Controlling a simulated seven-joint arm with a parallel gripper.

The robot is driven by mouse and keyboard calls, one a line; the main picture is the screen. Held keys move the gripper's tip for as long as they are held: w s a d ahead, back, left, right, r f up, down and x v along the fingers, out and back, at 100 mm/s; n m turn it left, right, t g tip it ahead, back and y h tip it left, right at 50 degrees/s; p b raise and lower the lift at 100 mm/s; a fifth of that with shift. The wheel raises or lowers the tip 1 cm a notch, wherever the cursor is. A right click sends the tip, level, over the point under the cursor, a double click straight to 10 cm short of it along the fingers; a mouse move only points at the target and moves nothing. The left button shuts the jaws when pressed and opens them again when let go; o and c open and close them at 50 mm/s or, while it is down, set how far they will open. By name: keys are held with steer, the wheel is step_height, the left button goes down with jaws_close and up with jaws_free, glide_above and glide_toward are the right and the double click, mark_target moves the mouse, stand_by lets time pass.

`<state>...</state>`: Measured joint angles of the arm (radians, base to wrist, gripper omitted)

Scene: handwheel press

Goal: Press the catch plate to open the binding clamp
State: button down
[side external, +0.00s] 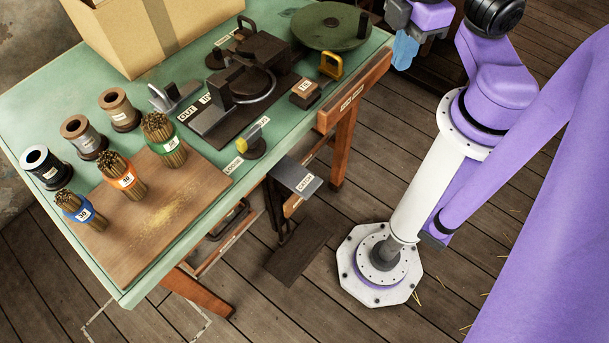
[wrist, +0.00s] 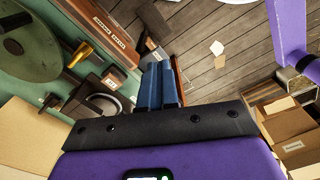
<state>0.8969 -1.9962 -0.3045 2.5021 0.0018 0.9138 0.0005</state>
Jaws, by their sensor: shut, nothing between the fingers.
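The catch plate (side external: 297,177) is a flat grey metal plate with a white label, standing out from the table's front edge in the side external view. I cannot make it out in the wrist view. The binding clamp (side external: 248,85) is a dark metal frame on a dark base on the green table; part of it shows in the wrist view (wrist: 97,103). My gripper (side external: 403,52) has blue fingers and hangs beyond the table's right end, well apart from the catch plate. In the wrist view the fingers (wrist: 160,88) are together and empty.
A green handwheel (side external: 328,24), a yellow handle (side external: 331,65) and a yellow-tipped lever (side external: 254,136) stand on the table. Bundles, spools and a cardboard box (side external: 140,32) are on its left part. More boxes (wrist: 288,125) stand on the floor. Floor in front of the table is mostly clear.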

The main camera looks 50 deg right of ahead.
steer(key=a+f+m+g+y, duration=0.15)
steer(key=a+f+m, duration=0.35)
steer(key=a+f, duration=0.5)
steer(key=m+t+h, duration=0.2)
steer(key=m+t, duration=0.3)
steer(key=m, duration=0.3)
glide_above(304, 179)
steer(key=s, duration=0.4)
step_height(304, 179, down, 10)
steer(key=shift+f, duration=0.15)
steer(key=shift+w, duration=0.15)
steer(key=shift+g, duration=0.25)
steer(key=x, duration=1.2)
steer(key=shift+s+f, duration=0.3)
steer(key=shift+f, duration=0.7)
steer(key=shift+f, duration=0.1)
